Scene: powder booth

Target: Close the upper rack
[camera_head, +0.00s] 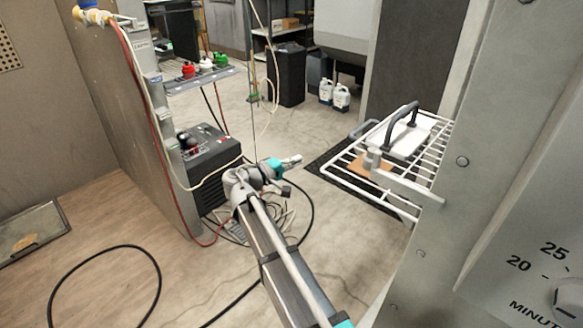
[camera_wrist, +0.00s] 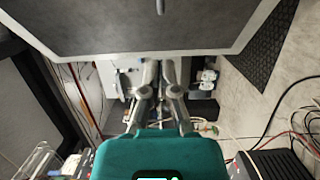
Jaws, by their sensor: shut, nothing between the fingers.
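A white wire rack (camera_head: 349,188) sticks out of the grey cabinet (camera_head: 440,165) on the right in the head view. Only one rack shows, and where it enters the cabinet is hidden. A white block-like item with a dark arched handle (camera_head: 403,124) sits on or at it; a grey handle-like part lies at the rack's far left corner. My gripper (camera_head: 297,160) is left of the rack with a gap between them, fingers pointing right. In the wrist view my gripper (camera_wrist: 161,66) has its fingers together, with nothing held. No rack can be made out there.
A dark machine (camera_head: 210,165) and a grey partition with hoses stand left of my arm. Cables lie on the floor. A dark bin (camera_head: 286,77) and white jugs (camera_head: 341,97) stand behind. A large grey panel (camera_wrist: 150,25) fills the top of the wrist view.

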